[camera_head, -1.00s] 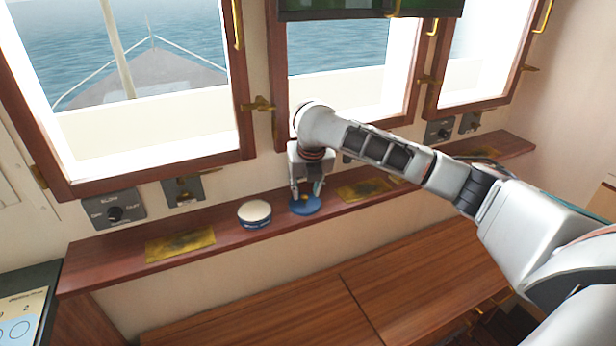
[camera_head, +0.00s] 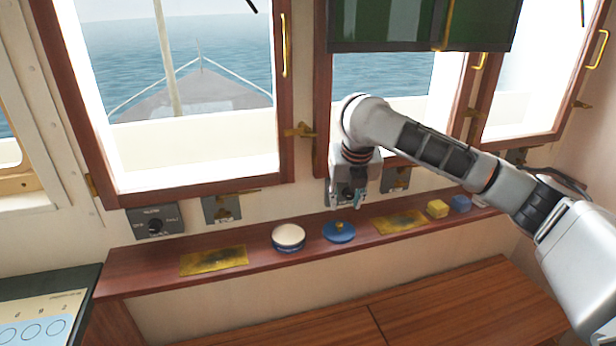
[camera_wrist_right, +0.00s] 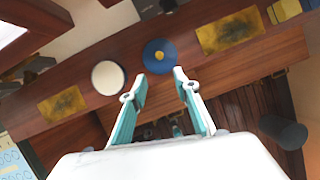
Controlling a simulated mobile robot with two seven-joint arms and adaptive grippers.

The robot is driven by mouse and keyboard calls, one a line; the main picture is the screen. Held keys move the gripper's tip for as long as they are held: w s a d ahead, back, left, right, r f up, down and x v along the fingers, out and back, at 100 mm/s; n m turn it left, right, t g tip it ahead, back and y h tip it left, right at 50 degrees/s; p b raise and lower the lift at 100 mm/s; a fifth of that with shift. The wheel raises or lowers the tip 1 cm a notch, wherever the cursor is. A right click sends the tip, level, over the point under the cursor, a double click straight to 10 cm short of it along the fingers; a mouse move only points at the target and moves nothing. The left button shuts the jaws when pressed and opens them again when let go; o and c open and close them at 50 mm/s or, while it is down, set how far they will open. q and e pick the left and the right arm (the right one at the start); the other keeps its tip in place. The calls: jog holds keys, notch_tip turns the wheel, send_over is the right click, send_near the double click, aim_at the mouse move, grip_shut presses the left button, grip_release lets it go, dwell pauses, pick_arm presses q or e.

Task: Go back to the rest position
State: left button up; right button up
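My right gripper (camera_head: 347,199) is above the wooden shelf under the windows, over the back of a blue disc with a small yellow knob (camera_head: 339,232). In the right wrist view the gripper (camera_wrist_right: 159,80) has its fingers spread, with nothing between them, and the blue disc (camera_wrist_right: 160,56) lies on the shelf beyond the fingertips. A round tin with a white top and blue side (camera_head: 288,237) sits on the shelf to the left of the disc; it also shows in the right wrist view (camera_wrist_right: 108,77). My left gripper is not in view.
The shelf (camera_head: 130,273) also bears two worn brass plates (camera_head: 213,260) (camera_head: 398,222), a yellow block (camera_head: 437,209) and a blue block (camera_head: 461,204). Switch panels and window frames stand close behind. A dark-edged chart table (camera_head: 50,300) is at the lower left.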

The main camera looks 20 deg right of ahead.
jog(key=s+a+f+m+t+y, duration=0.1)
jog(key=s+a+f+m+y, duration=0.1)
jog(key=s+a+f+m, duration=0.45)
jog(key=s+a+f+m+t+y, duration=0.1)
jog(key=s+a+f+m+t, duration=0.2)
jog(key=a+f, duration=0.6)
jog(key=s+d+f+m+g+h, duration=0.1)
jog(key=s+d+f+m+h, duration=0.25)
jog(key=s+d+m, duration=0.6)
jog(key=s+d+f+m+h, duration=0.35)
jog(key=s+d+m, duration=0.35)
jog(key=s+d, duration=0.45)
jog(key=w+a+f+m+t+y, duration=0.2)
jog(key=a+f+y, duration=0.5)
jog(key=a+f, duration=0.7)
notch_tip(320, 180, down, 3)
jog(key=shift+w+a+r+m+t, duration=0.1)
jog(key=shift+w+a+m+t, duration=0.1)
jog(key=shift+m+t, duration=0.35)
